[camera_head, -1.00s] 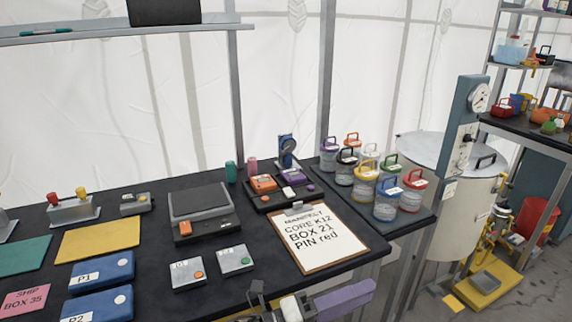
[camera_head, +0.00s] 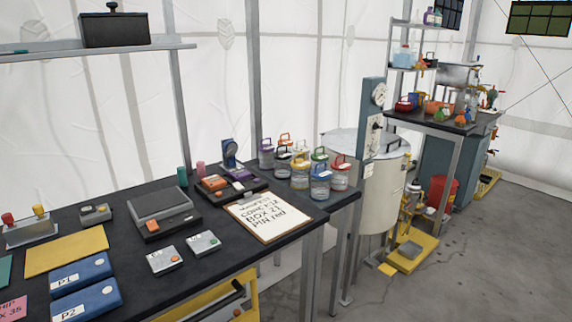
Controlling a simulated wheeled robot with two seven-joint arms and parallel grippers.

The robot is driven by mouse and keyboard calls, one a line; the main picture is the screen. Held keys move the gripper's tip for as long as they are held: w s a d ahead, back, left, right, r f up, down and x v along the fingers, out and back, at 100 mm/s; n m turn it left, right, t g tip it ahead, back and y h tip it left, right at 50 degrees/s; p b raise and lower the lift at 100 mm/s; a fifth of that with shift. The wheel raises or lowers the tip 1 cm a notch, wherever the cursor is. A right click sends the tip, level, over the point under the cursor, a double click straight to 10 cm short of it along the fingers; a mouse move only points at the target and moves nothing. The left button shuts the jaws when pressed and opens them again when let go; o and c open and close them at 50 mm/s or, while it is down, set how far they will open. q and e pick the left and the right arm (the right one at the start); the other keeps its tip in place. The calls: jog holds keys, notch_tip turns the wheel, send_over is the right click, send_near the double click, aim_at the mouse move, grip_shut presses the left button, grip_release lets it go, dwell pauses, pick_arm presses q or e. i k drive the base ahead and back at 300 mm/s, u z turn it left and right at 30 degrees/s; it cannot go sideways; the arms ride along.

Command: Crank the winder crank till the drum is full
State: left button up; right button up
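I cannot make out a winder crank or its drum for certain in this view. A large pale cylindrical vessel (camera_head: 383,200) stands on the floor right of the dark workbench, with a blue-grey gauge post (camera_head: 371,130) beside it. A small machine on a yellow base (camera_head: 410,252) stands on the floor right of the vessel; its details are too small to tell. Neither of my grippers shows in the head view now.
The dark workbench (camera_head: 120,225) holds a clipboard (camera_head: 268,216), blue boxes and several lidded jars (camera_head: 300,172). A yellow frame (camera_head: 240,298) shows under its front edge. A farther bench (camera_head: 450,125) carries mixed items. The grey floor at right is clear.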

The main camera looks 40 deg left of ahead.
aim_at(232, 148)
jog(key=z, duration=0.4)
jog(key=i, duration=1.3)
jog(key=u, duration=0.55)
jog(key=i, duration=1.35)
jog(key=u, duration=1.25)
